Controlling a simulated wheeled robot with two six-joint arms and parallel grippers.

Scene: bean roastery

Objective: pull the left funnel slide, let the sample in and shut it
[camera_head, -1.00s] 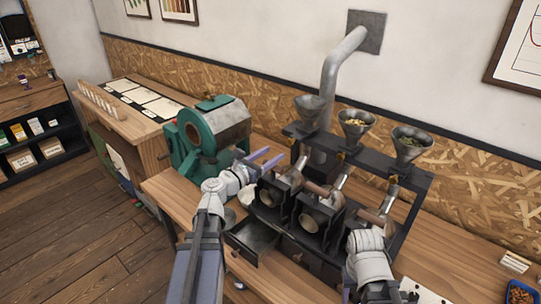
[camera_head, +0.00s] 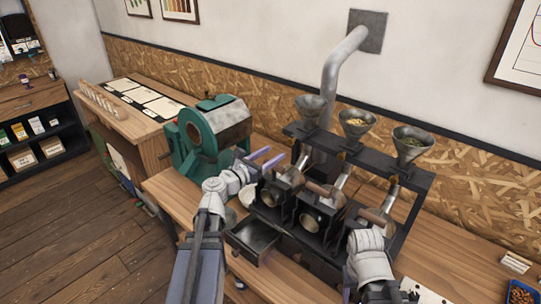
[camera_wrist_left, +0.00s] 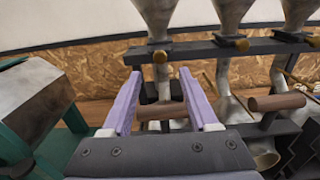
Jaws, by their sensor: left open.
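The left funnel (camera_head: 309,108) is a grey metal cone on a dark rack, and I see no beans in it. My left gripper (camera_head: 268,157) is open and empty, left of the rack and lower than the funnel. In the left wrist view its purple fingers (camera_wrist_left: 158,75) point toward the area below the knob, apart from it. A brown wooden handle (camera_wrist_left: 162,111) shows between the fingers. My right arm is at lower right, its fingers mostly hidden.
The middle funnel (camera_head: 356,123) holds yellowish beans and the right funnel (camera_head: 411,143) greenish ones. Small roaster drums with wooden handles stand below. A dark tray (camera_head: 250,240) juts out in front. A green roaster (camera_head: 205,135) stands left of my left gripper.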

